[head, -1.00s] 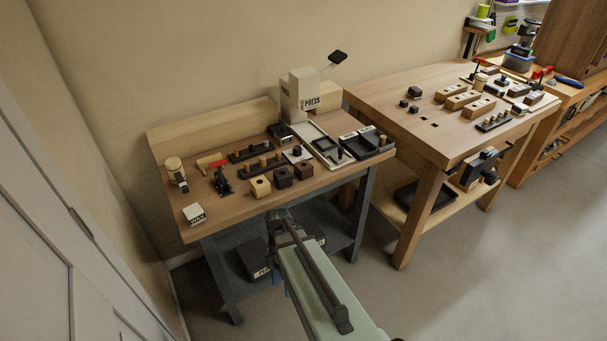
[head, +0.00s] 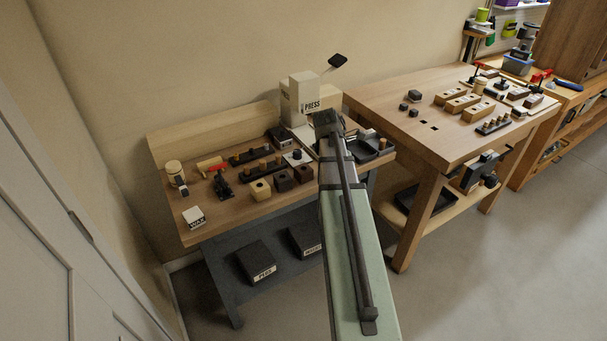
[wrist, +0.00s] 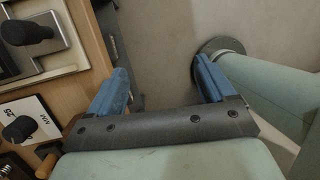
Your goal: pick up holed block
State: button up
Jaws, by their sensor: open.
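Three blocks with holes in their tops stand in a row near the front edge of the left bench in the head view: a light wooden block (head: 260,190), a dark brown block (head: 282,181) and another dark brown block (head: 303,174). The task does not say which one. My gripper (wrist: 161,68) is open and empty in the wrist view, its two blue fingers apart over the floor beside the bench edge. In the head view my arm reaches up to the right of the blocks, and its fingers cannot be made out there.
The press (head: 304,95) stands at the back of the left bench (head: 225,212). Peg racks (head: 250,154), a red-handled tool (head: 210,164) and a white box (head: 194,217) share its top. A black tray (head: 372,149) lies right of my arm. In the wrist view, a knobbed white plate (wrist: 38,122) is at left.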

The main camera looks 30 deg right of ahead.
jog(key=d+r+m+h, duration=0.1)
jog(key=d+r, duration=0.3)
jog(key=r, duration=0.1)
notch_tip(320, 180, up, 5)
jog(key=n+t+y, duration=0.1)
jog(key=t+y, duration=0.1)
jog(key=y, duration=0.2)
send_over(304, 171)
jog(key=f, duration=0.8)
jog(key=shift+w+d+f, duration=0.1)
jog(key=shift+w, duration=0.25)
jog(key=shift+w+d+f, duration=0.1)
jog(key=shift+w+f, duration=0.05)
jog(key=shift+f, duration=1.25)
jog(key=shift+w+d+f, duration=0.1)
jog(key=shift+f, duration=1.3)
jog(key=shift+c, duration=0.2)
jog(key=c, duration=1)
